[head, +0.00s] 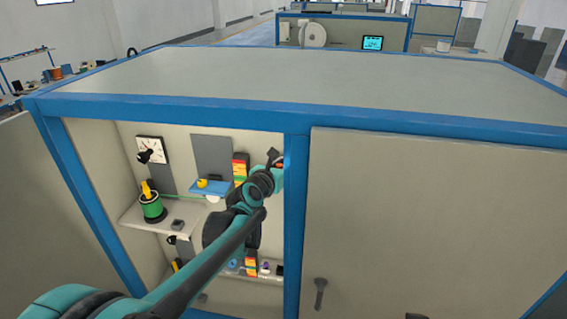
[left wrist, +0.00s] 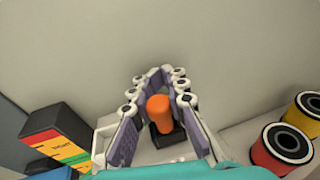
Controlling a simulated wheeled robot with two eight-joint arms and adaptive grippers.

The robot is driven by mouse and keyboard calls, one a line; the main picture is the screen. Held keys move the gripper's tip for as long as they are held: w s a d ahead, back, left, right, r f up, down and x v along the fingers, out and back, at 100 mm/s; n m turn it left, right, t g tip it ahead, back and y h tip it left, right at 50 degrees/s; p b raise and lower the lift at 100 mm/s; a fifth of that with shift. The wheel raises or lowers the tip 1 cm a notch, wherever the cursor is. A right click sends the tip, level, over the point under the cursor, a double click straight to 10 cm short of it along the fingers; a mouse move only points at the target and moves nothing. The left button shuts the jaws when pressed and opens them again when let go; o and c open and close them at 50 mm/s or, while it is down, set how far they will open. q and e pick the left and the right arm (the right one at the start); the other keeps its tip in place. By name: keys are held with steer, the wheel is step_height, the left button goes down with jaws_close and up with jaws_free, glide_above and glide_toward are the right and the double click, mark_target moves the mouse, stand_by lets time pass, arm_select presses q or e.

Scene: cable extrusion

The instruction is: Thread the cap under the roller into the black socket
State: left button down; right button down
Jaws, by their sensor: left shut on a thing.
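In the left wrist view the purple-padded fingers of my left gripper (left wrist: 160,80) are closed around an orange cap (left wrist: 159,108). A square black socket (left wrist: 166,138) lies directly below the cap; whether the cap is seated in it I cannot tell. A pale roller (head: 212,199) sits under the blue shelf, partly hidden. A green cable runs from the green spool (head: 153,209) toward the roller. My right gripper is not in view.
A banded red, yellow and green block (left wrist: 58,140) stands left of the gripper; yellow (left wrist: 305,113) and red (left wrist: 285,148) cylinders stand right. The cabinet's blue post (head: 297,225) is close to the arm.

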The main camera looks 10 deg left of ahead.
arm_select(q)
steer(key=shift+f+b, duration=0.3)
steer(key=shift+f, duration=0.15)
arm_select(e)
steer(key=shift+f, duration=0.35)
arm_select(q)
steer(key=c, duration=1.6)
jaws_free()
steer(key=shift+w, duration=0.1)
steer(key=shift+o, duration=0.9)
steer(key=shift+w+a+f, duration=0.1)
steer(key=shift+w, duration=0.2)
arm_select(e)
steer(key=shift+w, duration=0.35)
arm_select(q)
steer(key=v, duration=1.2)
steer(key=shift+s, duration=0.1)
steer(key=o, duration=1.1)
